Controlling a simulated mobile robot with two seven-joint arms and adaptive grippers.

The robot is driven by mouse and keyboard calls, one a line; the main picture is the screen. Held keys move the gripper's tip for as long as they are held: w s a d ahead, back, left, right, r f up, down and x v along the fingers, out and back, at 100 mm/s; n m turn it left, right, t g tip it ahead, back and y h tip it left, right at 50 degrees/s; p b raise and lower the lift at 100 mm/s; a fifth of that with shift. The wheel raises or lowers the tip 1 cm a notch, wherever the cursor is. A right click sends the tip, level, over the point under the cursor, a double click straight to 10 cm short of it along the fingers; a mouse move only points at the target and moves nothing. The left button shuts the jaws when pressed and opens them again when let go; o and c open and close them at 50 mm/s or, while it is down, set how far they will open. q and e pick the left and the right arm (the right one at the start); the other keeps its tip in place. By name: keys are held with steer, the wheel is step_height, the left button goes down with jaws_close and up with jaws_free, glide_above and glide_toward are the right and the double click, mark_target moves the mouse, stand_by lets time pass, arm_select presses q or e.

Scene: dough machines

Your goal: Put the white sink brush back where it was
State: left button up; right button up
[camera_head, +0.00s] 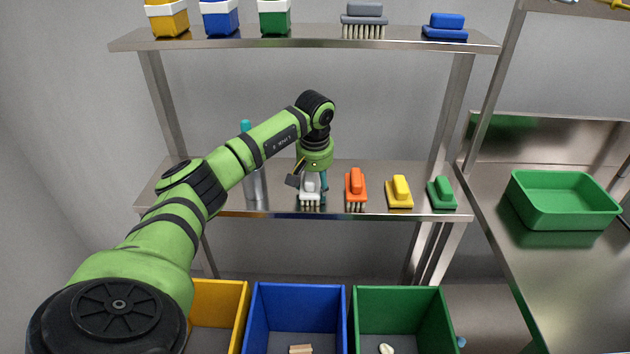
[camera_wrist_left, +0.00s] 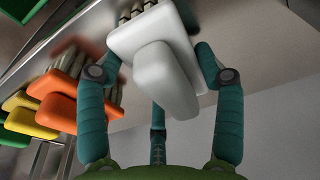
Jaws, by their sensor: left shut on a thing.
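The white sink brush (camera_head: 309,189) is at the lower shelf of the steel rack, left of the orange brush (camera_head: 356,188), with its bristles pointing down. My left gripper (camera_head: 312,183) reaches down over it and is shut on its handle. In the left wrist view the brush's white handle and plate (camera_wrist_left: 160,60) lie between the teal fingers of the gripper (camera_wrist_left: 158,80). Whether the bristles touch the shelf I cannot tell. My right gripper is not in view.
On the lower shelf (camera_head: 270,208), yellow (camera_head: 399,191) and green (camera_head: 442,192) brushes stand to the right, and a bottle (camera_head: 253,183) to the left. The upper shelf (camera_head: 310,40) hangs above the arm. Yellow, blue (camera_head: 299,290) and green bins stand below.

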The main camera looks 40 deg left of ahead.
arm_select(q)
steer(key=o, duration=1.1)
steer(key=shift+f, duration=0.1)
steer(key=r, duration=0.4)
steer(key=s+r+b, duration=0.1)
steer(key=r, duration=0.3)
steer(key=d+r, duration=0.1)
steer(key=r, duration=0.3)
steer(key=shift+s+d+r+b, duration=0.1)
steer(key=shift+s+b, duration=0.1)
steer(key=shift+b, duration=0.15)
